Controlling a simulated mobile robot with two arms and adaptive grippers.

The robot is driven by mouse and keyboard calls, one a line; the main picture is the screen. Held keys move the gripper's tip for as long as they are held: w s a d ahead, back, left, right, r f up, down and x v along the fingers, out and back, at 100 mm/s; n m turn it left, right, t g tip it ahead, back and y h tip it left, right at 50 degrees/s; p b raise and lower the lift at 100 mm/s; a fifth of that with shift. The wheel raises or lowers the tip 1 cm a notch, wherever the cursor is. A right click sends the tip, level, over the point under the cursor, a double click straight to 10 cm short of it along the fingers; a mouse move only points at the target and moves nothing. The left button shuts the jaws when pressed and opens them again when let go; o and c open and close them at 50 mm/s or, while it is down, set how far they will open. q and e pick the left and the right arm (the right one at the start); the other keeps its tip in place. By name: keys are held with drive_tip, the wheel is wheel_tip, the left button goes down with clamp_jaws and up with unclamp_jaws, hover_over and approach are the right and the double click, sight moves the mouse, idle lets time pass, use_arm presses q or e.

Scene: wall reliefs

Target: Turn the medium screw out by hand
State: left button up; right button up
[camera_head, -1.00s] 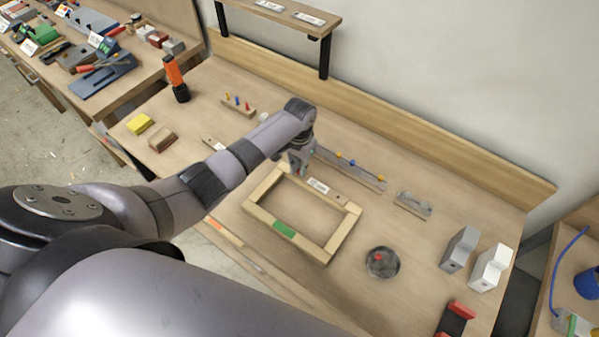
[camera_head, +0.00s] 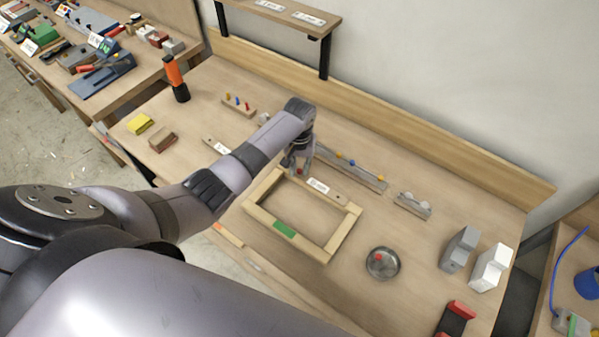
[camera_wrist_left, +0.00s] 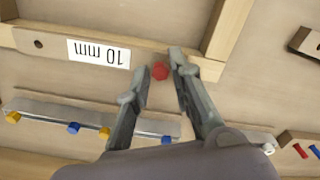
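A red screw head (camera_wrist_left: 160,71) shows in the left wrist view at the end of the wooden frame's back beam, beside the white "10 mm" label (camera_wrist_left: 98,53). In the head view the red head (camera_head: 300,172) is small below my fingers. My left gripper (camera_wrist_left: 160,66) is over it, one finger on each side, with a narrow gap showing at the tips, so it looks open. The screw's shaft is hidden. The wooden frame (camera_head: 345,230) lies on the bench. My right gripper is not in view.
A round dish (camera_head: 383,273) with a red piece in it stands right of the frame. A metal rail (camera_head: 352,174) with blue and yellow pieces lies behind the frame. An orange-black tool (camera_head: 175,78) stands at the left. Grey and white blocks (camera_head: 490,268) stand at the right.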

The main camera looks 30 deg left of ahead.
use_arm(q)
drive_tip(key=m, duration=1)
drive_tip(key=shift+m, duration=0.3)
drive_tip(key=m, duration=0.4)
drive_tip(key=shift+m, duration=0.4)
drive_tip(key=m, duration=0.5)
drive_tip(key=shift+b, duration=0.3)
drive_tip(key=shift+c, duration=0.4)
clamp_jaws()
drive_tip(key=shift+n+p, duration=0.35)
drive_tip(key=shift+n, duration=0.45)
drive_tip(key=n, duration=0.3)
